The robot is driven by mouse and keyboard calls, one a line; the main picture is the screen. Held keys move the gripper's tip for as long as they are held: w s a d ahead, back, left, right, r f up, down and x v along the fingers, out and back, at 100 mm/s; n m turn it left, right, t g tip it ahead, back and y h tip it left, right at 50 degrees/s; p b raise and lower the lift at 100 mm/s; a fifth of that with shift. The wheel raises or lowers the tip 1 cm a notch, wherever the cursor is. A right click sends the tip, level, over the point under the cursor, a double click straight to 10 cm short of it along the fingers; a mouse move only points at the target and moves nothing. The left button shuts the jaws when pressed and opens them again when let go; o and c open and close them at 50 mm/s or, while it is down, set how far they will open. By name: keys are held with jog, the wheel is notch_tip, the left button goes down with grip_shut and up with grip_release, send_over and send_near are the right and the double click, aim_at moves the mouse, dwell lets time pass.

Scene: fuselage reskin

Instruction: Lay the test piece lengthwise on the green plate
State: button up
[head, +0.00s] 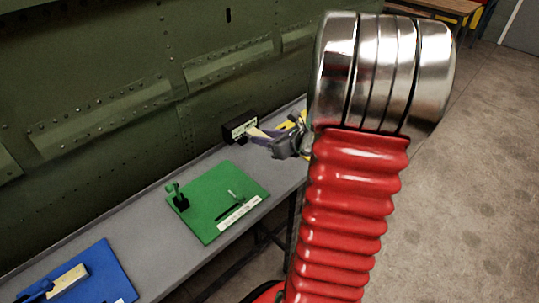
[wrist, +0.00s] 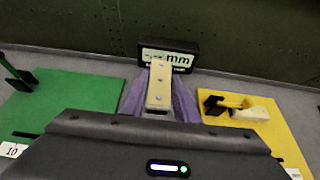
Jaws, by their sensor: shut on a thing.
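The test piece is a pale beige strip with small dark dots, seen in the wrist view (wrist: 159,88) and partly in the head view (head: 256,132). My gripper (wrist: 159,98), with purple fingers, is shut on it, one finger on each side. The strip points away from my wrist towards a black display box. The green plate (head: 212,205) lies on the grey bench, to the left of my gripper in the head view. It carries a black and green clamp (head: 177,196), a dark slot and a white label. Its middle is bare.
The black box (head: 240,127) with a white panel stands at the bench's back. A yellow plate (wrist: 283,140) with a clamp and a beige piece lies right. A blue plate (head: 95,272) with another beige piece lies at front left. A riveted green fuselage wall runs behind.

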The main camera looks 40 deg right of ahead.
send_over(265, 164)
jog(key=shift+f, duration=2.35)
jog(key=shift+f, duration=2.1)
jog(key=o, duration=1.1)
jog(key=shift+f, duration=0.1)
jog(key=shift+c, duration=0.2)
jog(key=shift+s+d+r, duration=0.1)
jog(key=shift+s+r, duration=0.15)
jog(key=shift+s, duration=0.05)
jog(key=v, duration=1.1)
jog(key=shift+s, duration=0.15)
